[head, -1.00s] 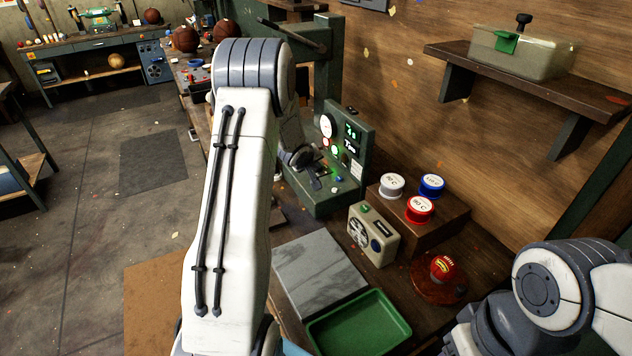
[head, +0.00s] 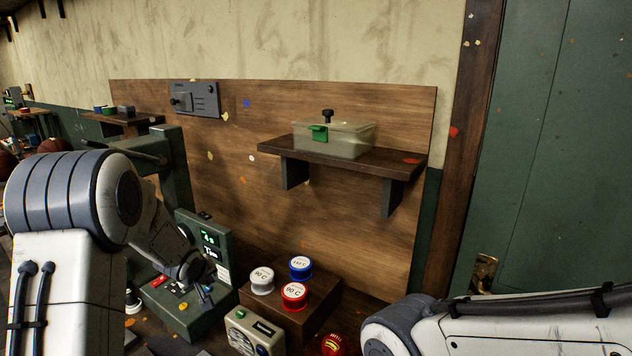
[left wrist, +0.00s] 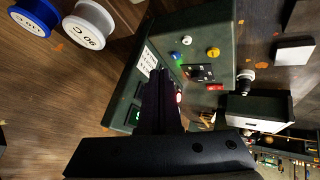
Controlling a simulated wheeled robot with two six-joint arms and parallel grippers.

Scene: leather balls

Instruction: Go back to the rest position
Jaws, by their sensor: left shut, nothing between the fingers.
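My left gripper (head: 204,292) is at the green machine (head: 188,312) with the lit display, over its sloped control panel. In the left wrist view its dark fingers (left wrist: 160,98) are together and hold nothing, pointing at the panel with its coloured buttons. I cannot tell whether the fingertips touch the machine. My left arm comes in from the left. My right arm shows at the lower right, but its gripper is outside the picture.
White (head: 262,281), blue (head: 300,267) and red (head: 294,296) round-lidded containers stand on a wooden block (head: 318,317). A beige box (head: 254,333) stands in front. A wall shelf (head: 395,163) carries a clear bin (head: 340,139). A green door (head: 560,150) is at right.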

